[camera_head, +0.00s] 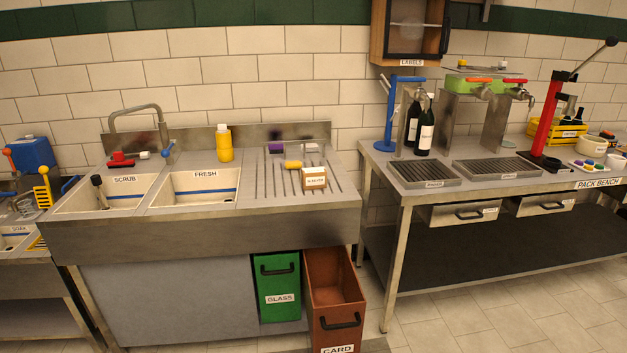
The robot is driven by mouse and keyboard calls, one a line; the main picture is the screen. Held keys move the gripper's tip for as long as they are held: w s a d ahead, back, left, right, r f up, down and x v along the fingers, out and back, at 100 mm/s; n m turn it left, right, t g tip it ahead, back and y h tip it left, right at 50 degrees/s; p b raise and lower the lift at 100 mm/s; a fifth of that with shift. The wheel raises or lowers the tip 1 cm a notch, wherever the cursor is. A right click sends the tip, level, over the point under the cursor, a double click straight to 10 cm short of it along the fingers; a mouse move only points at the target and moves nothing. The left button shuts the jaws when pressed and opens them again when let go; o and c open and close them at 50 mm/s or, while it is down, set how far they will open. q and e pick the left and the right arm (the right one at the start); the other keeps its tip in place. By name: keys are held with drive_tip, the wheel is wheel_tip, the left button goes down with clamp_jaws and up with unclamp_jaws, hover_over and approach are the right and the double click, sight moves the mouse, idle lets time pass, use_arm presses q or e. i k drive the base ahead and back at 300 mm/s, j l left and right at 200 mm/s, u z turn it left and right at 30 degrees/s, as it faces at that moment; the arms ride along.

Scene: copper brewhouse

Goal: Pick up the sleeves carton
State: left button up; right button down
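A small tan carton (315,178) with a white front label stands upright on the ribbed drainboard (270,190), right of the two sinks. Its label is small and blurred but seems to read "SLEEVES". A yellow cylindrical object (293,164) lies just left of and behind it. Neither of my grippers shows in the head view, and nothing is holding the carton.
A purple block (275,148) lies behind the carton. The FRESH sink (197,190) and a yellow bottle (224,143) are to its left. Below stand the green GLASS bin (277,285) and the pulled-out CARD bin (334,300). The PACK BENCH (440,195) is to the right.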

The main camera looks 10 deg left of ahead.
sight(312, 178)
drive_tip(key=i+l+u, duration=0.1)
drive_tip(key=i+l, duration=0.45)
drive_tip(key=i+l+u, duration=0.1)
drive_tip(key=i+l, duration=0.45)
drive_tip(key=l, duration=0.2)
